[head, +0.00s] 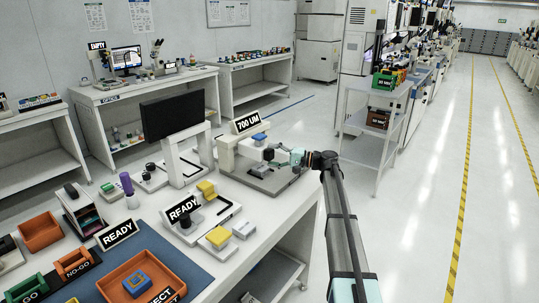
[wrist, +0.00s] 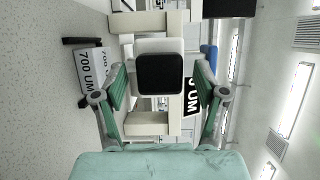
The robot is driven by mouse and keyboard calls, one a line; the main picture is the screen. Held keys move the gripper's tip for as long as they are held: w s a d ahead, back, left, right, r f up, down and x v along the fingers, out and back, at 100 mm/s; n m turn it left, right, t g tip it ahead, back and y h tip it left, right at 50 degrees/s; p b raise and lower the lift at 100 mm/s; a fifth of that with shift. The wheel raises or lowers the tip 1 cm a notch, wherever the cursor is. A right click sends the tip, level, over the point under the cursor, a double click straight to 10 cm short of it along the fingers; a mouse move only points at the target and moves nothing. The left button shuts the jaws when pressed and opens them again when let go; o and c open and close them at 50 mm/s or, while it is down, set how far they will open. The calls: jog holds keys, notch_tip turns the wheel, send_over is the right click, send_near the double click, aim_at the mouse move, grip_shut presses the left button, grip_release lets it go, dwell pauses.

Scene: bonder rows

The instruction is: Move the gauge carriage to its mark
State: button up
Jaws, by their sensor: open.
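The gauge (head: 226,155) is a pale bench instrument with a grey base (head: 262,180) and a 700 UM sign (head: 247,121) on top. A pale block with a dark square face (wrist: 160,73), which looks like the gauge carriage, is in the middle of the wrist view. My gripper (head: 274,155) is at the gauge's right side. In the wrist view my gripper (wrist: 161,88) is open, with its green-padded fingers on either side of the block and gaps showing. I cannot tell how deep the block sits between them. The mark cannot be made out.
A black monitor (head: 172,112) stands left of the gauge. A READY sign (head: 184,208), yellow-topped blocks (head: 218,237) and an orange tray (head: 116,281) are on the near bench. A white cart (head: 372,125) stands behind my arm. The aisle floor at right is clear.

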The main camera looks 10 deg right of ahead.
jog(key=shift+w+a, duration=0.35)
jog(key=shift+a, duration=0.3)
jog(key=shift+c, duration=0.4)
grip_shut()
jog(key=w+d+b, duration=0.1)
jog(key=w+d, duration=0.3)
jog(key=w+d+b, duration=0.1)
jog(key=w+d, duration=0.3)
jog(key=d, duration=0.1)
jog(key=shift+w+d, duration=0.1)
jog(key=shift+w, duration=0.05)
jog(key=shift+r, duration=0.1)
jog(key=shift+d, duration=0.1)
jog(key=shift+o, duration=0.4)
grip_release()
jog(key=shift+d, duration=0.1)
